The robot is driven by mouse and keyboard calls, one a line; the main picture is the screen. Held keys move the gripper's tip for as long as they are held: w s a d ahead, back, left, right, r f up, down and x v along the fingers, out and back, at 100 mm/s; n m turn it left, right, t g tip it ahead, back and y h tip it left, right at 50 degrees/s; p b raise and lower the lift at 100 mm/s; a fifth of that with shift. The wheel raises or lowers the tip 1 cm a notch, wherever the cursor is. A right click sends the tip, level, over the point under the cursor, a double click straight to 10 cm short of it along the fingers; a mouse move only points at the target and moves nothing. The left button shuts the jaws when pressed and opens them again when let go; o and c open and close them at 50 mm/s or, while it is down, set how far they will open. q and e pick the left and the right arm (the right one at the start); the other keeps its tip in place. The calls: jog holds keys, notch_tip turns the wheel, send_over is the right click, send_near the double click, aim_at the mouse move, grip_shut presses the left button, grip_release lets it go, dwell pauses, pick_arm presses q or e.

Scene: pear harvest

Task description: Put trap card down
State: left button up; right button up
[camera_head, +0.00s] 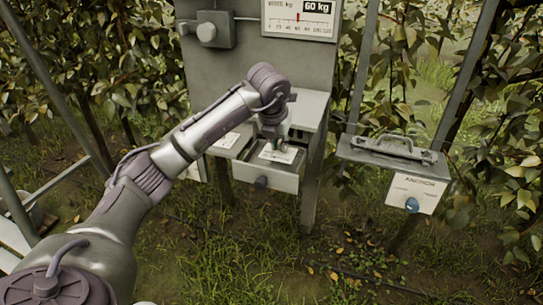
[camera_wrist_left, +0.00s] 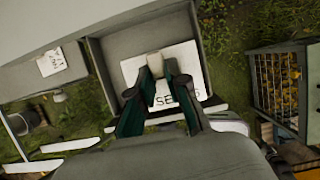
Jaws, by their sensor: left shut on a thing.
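My left gripper (camera_head: 274,140) reaches down over an open grey drawer (camera_head: 258,180) under the metal stand. In the left wrist view its two dark green fingers (camera_wrist_left: 156,75) are closed on a small pale block or tab at the white trap card (camera_wrist_left: 188,82). The card is flat, with dark letters starting "SE", partly hidden by the fingers. It lies in or just above the drawer; I cannot tell whether it touches the drawer floor. It also shows below the gripper in the head view (camera_head: 280,154). My right gripper is not in view.
Another small white card (camera_wrist_left: 52,62) lies on a grey surface to the left. A scale panel (camera_head: 298,18) stands behind, and a box marked ANCHOR (camera_head: 410,192) hangs at right. Grass and leafy hedges surround the stand.

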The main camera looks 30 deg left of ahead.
aim_at(271, 153)
pick_arm(q)
jog(key=shift+s+a+f, duration=0.25)
jog(key=shift+a+f, duration=0.3)
jog(key=shift+a, duration=0.35)
jog(key=shift+a+f, duration=0.1)
jog(key=shift+f, duration=0.2)
notch_tip(271, 153, down, 4)
jog(key=shift+r+p, duration=0.2)
jog(key=shift+p, duration=0.2)
jog(key=o, duration=0.7)
jog(key=shift+o, duration=0.2)
